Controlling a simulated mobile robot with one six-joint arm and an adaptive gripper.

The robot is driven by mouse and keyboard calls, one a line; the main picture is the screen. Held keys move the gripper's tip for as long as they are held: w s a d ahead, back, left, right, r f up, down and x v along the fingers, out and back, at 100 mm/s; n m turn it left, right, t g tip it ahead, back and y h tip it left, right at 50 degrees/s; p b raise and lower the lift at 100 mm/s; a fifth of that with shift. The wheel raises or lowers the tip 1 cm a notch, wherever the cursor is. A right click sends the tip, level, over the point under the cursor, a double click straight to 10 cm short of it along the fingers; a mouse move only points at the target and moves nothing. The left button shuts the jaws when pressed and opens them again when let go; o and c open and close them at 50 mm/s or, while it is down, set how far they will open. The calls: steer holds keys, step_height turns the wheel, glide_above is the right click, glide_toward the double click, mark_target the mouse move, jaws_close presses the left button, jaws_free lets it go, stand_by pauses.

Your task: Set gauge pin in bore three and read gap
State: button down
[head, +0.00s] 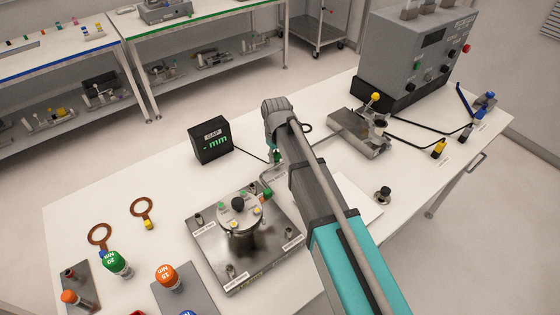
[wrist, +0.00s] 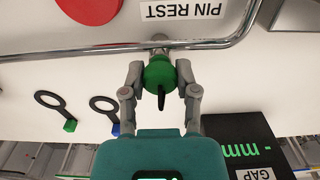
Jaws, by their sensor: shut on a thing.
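A gauge pin with a round green head (wrist: 160,72) is between the two fingers of my gripper (wrist: 158,78) in the wrist view. The fingers are shut on the green head, beside the rail of the pin rest (wrist: 205,44). In the head view my arm hides most of the gripper; a bit of green (head: 275,157) shows beside it. The gap display (head: 210,140) reads a dash and "mm"; it also shows in the wrist view (wrist: 240,135). A metal fixture (head: 215,268) bears a cylinder with coloured knobs. I cannot tell which bore is number three.
Two copper rings with tags (head: 142,207) lie at the left. Green and orange knobbed tools (head: 168,276) stand at the front left. A grey control box (head: 412,50) and a metal block (head: 358,135) stand at the right, with cables. Bare table lies around the display.

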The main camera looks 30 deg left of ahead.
mark_target(277, 155)
steer(key=shift+r+p, duration=0.45)
steer(key=shift+r+p, duration=0.35)
steer(key=shift+r+p, duration=0.7)
steer(key=shift+r+p, duration=1.4)
steer(key=shift+r, duration=0.25)
step_height(277, 155, up, 8)
steer(key=p, duration=0.8)
steer(key=shift+r+p, duration=0.15)
steer(key=shift+p, duration=0.25)
steer(key=shift+s, duration=0.15)
